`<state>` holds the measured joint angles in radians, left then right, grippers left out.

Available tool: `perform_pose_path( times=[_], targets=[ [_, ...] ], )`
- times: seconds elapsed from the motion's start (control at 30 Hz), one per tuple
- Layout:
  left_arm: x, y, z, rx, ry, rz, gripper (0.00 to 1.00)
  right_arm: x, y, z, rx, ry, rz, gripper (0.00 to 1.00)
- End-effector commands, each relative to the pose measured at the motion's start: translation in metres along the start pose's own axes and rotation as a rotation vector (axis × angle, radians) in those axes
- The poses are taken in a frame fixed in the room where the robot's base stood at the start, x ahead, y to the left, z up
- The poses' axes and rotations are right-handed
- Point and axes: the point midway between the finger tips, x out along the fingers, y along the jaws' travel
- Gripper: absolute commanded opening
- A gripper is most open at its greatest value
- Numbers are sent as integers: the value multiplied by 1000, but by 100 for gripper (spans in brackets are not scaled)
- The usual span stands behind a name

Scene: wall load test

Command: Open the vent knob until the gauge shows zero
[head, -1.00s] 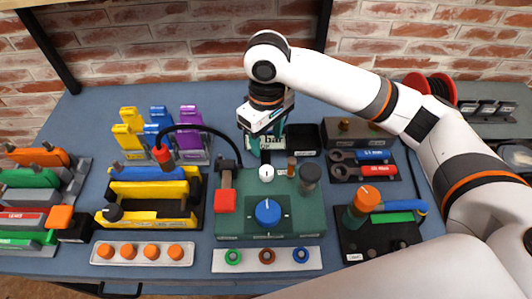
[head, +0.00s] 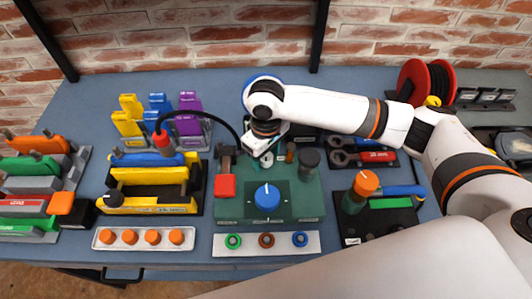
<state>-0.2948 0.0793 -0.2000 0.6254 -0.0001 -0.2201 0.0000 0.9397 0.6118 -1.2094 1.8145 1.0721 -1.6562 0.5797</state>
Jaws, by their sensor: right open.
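A dark green pump block (head: 300,205) stands at the middle of the bench. It carries a large blue knob (head: 267,197) with a white mark, a red-ended lever (head: 225,186) and a dark cylindrical knob (head: 309,161). My right gripper (head: 264,163) is open and points down over the block's back part, around or just above a small white knob that it mostly hides. I cannot tell whether the fingers touch it. A blue-rimmed round gauge (head: 246,91) stands behind my right wrist; its face and needle are hidden. My left gripper is not in view.
A black hose (head: 205,126) arches left of the gripper. Yellow and blue holders (head: 150,190) stand left, an orange-capped bottle (head: 364,185) and wrenches (head: 365,157) right. Trays of orange plugs (head: 144,239) and coloured rings (head: 266,242) lie in front.

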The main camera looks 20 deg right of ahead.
Motion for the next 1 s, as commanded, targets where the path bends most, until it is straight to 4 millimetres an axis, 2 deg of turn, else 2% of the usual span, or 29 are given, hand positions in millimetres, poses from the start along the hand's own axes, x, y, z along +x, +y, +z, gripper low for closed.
perform_pose_path(
  times=[0.1, 0.3, 0.4, 0.67, 1.0],
  targets=[
    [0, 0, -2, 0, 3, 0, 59, 0, 0, 0, 0, 0, 0, 54],
    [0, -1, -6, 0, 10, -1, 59, 0, 0, 0, 0, 0, 0, 21],
    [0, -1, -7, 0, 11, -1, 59, 0, 0, 0, 0, 0, 0, 9],
    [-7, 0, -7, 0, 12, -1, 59, -2, 0, 0, -32, 1, 1, 9],
    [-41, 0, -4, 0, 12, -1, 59, -6, 0, 0, -240, 4, 0, 9]
  ],
)
